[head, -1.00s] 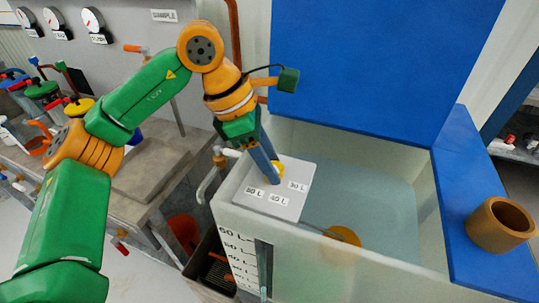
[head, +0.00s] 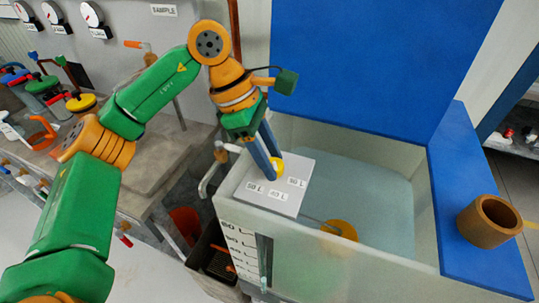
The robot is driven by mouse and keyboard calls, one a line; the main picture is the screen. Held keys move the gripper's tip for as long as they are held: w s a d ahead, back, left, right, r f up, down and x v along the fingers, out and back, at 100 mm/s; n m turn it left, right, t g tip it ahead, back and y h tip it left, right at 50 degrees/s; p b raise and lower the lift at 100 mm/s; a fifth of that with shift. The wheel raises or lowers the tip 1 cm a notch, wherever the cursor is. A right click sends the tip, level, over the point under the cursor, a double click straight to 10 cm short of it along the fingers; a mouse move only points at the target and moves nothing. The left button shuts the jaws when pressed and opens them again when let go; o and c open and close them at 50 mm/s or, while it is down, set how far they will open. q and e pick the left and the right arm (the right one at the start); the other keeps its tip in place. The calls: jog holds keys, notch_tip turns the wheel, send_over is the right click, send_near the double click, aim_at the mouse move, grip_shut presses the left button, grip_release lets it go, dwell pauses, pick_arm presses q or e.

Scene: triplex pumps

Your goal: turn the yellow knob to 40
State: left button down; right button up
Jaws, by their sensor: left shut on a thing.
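The yellow knob (head: 277,168) sits on a light grey panel (head: 288,202) at the near left corner of the water tank. The panel carries labels around the knob; 40 L is at its front, with another label on each side. My left gripper (head: 272,172) reaches down from above with its blue fingers shut on the knob. The fingers hide part of the knob, and its pointing direction cannot be made out. My right gripper is not in view.
The tank (head: 375,190) holds water and a yellow-orange float (head: 340,230). A brown cup (head: 488,222) stands on the blue ledge at right. A pipe (head: 208,180) runs close by the tank's left side. Gauges and a workbench lie at left.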

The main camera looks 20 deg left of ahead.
pick_arm(q)
jog(key=shift+c, duration=2.1)
grip_release()
jog(key=shift+d, duration=0.1)
jog(key=v, duration=0.7)
